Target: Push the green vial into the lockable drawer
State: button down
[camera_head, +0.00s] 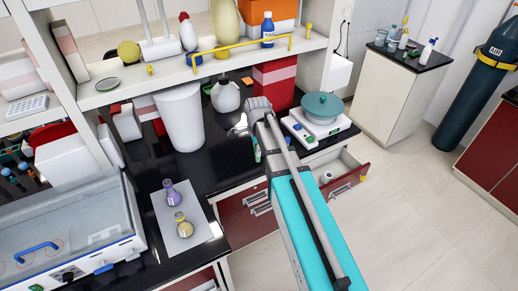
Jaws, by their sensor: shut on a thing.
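My arm reaches over the black bench, and my gripper (243,127) is at its far end, largely hidden by my own arm. A small green thing, seemingly the green vial (257,153), shows just under the wrist at the arm's left edge, with most of it covered. My gripper is shut on it as far as I can tell; the fingertips are not clear. An open drawer (350,185) with a red front and pale inside juts out below the bench, right of my arm. A small whitish cylinder (326,177) is inside it.
A balance (318,132) with a teal bowl (322,106) stands on the bench above the open drawer. A white bin (181,117), a white jug (225,95) and two flasks on a mat (198,236) stand left. A shelf with a yellow rail (243,50) overhangs the back.

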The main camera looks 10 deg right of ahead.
aim_at(257, 160)
notch_tip(257, 160, down, 6)
jog(key=b, duration=0.6)
jog(key=shift+a, duration=0.15)
jog(key=shift+a, duration=0.55)
jog(key=shift+s, duration=0.25)
